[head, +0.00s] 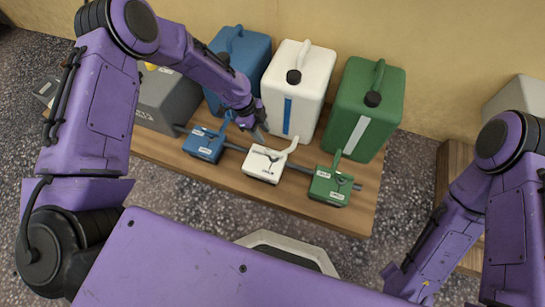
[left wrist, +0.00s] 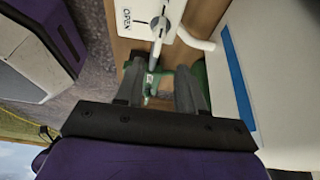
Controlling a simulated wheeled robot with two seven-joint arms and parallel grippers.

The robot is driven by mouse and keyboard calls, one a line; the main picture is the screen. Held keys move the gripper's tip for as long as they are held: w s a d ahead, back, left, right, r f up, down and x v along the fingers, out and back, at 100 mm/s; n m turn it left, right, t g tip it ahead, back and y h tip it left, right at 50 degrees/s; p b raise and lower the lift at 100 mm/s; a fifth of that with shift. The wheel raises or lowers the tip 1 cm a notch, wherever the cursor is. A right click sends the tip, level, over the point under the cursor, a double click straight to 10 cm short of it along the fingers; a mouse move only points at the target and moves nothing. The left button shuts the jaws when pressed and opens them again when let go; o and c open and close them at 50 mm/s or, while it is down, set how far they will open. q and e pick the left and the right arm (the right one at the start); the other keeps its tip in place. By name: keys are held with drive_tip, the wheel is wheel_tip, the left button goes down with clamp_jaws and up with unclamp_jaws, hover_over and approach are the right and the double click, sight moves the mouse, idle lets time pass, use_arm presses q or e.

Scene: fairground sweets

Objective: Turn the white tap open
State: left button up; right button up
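The white tap (head: 263,163) is a white box with a lever, between the blue and green taps on the wooden board. My left gripper (head: 258,132) hangs just behind the white tap, by the white canister. My right gripper is not in view.
The blue tap (head: 204,143) and green tap (head: 329,187) flank the white one along a grey pipe. Blue (head: 240,58), white (head: 297,90) and green (head: 362,108) canisters stand close behind. A grey box (head: 168,102) stands left. The board's front strip (head: 240,187) is clear.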

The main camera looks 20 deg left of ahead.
sight(274, 151)
use_arm(q)
drive_tip(key=b+x, duration=0.3)
drive_tip(key=x, duration=0.7)
drive_tip(key=shift+s, duration=0.1)
drive_tip(key=shift+c, duration=0.3)
clamp_jaws()
